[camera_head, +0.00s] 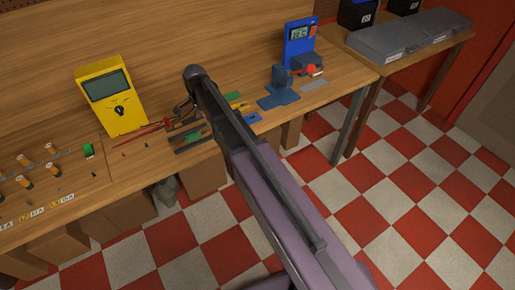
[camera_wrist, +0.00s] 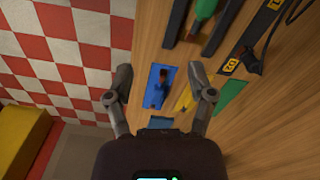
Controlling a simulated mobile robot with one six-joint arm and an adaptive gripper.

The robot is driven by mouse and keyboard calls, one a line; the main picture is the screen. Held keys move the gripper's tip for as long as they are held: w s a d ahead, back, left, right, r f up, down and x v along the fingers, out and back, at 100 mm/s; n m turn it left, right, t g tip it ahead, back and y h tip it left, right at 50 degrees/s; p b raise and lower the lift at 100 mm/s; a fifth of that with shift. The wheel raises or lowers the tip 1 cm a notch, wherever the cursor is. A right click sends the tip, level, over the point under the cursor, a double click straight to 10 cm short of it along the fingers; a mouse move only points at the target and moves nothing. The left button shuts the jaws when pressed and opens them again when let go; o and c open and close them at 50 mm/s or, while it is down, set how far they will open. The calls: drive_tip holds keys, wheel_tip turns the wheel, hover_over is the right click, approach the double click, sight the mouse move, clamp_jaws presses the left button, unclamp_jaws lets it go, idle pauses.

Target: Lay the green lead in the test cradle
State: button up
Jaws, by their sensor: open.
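My gripper (camera_wrist: 160,77) is open, with its two fingers apart and nothing gripped between them. In the wrist view, a blue holder (camera_wrist: 155,97) with a dark reddish piece in it lies below and between the fingers. A green piece (camera_wrist: 206,8), possibly the green lead, lies beyond the fingertips between two dark bars (camera_wrist: 176,22). It also shows in the head view (camera_head: 191,137), left of my arm near the bench's front edge. I cannot tell for certain which fixture is the test cradle. My arm hides part of the bench in the head view.
A yellow multimeter (camera_head: 110,100) with red leads (camera_head: 143,133) stands to the left. A blue meter (camera_head: 298,45) stands at the back right beside a blue-grey fixture (camera_head: 278,98). Yellow (camera_wrist: 183,93) and green (camera_wrist: 231,95) pads lie near the blue holder. Open floor borders the bench.

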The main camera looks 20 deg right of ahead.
drive_tip(key=s+d+n, duration=0.5)
drive_tip(key=s+d, duration=0.3)
drive_tip(key=s, duration=0.2)
drive_tip(key=s+d+n, duration=0.6)
drive_tip(key=s+d, duration=0.2)
drive_tip(key=s, duration=0.3)
drive_tip(key=shift+n, duration=0.3)
drive_tip(key=shift+a, duration=0.1)
wheel_tip(320, 180, down, 2)
drive_tip(key=shift+f+b, duration=0.1)
drive_tip(key=shift+b, duration=1)
drive_tip(key=shift+c, duration=0.9)
